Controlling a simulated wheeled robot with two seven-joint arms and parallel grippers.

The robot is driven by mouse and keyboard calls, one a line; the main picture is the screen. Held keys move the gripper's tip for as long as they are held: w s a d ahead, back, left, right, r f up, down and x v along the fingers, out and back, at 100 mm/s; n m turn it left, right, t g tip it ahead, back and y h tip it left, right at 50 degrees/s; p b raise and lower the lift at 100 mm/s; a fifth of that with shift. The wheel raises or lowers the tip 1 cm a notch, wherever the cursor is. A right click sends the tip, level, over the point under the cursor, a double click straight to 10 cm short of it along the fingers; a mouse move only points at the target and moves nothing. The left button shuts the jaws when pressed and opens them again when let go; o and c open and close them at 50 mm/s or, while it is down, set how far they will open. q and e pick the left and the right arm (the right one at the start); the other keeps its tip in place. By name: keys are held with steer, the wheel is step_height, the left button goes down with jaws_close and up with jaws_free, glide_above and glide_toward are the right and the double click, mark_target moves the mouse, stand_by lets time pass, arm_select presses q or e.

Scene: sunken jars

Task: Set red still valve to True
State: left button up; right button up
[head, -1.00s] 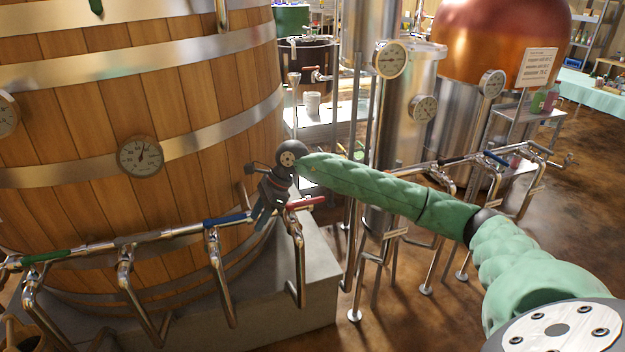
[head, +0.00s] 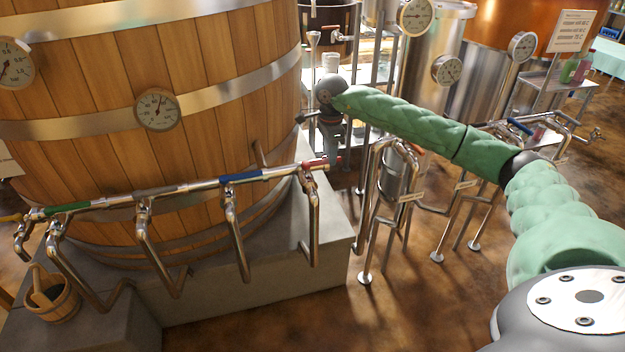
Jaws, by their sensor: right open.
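A red valve handle (head: 316,163) lies along the right end of the steel pipe in front of the large wooden vat (head: 160,60). My right gripper (head: 333,150) is just above and behind this handle, fingers pointing down. It is open and looks empty; its fingers are small and partly dark, and I cannot tell if they touch anything. The copper still (head: 530,30) stands at the back right, cut off by the top edge. A second pipe rack with a blue handle (head: 519,127) runs below it, partly hidden by my right arm. No red handle shows clearly there. My left gripper is not in view.
The vat's pipe also carries a blue handle (head: 240,176) and a green handle (head: 67,208). Bent steel pipes (head: 372,200) stand right of the stone plinth (head: 250,285). A wooden bucket (head: 52,295) sits at lower left. The floor at front centre is clear.

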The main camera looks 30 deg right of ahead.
steer(key=shift+f, duration=0.45)
steer(key=shift+a+f+b, duration=0.1)
steer(key=shift+f+b, duration=0.8)
steer(key=shift+f, duration=0.25)
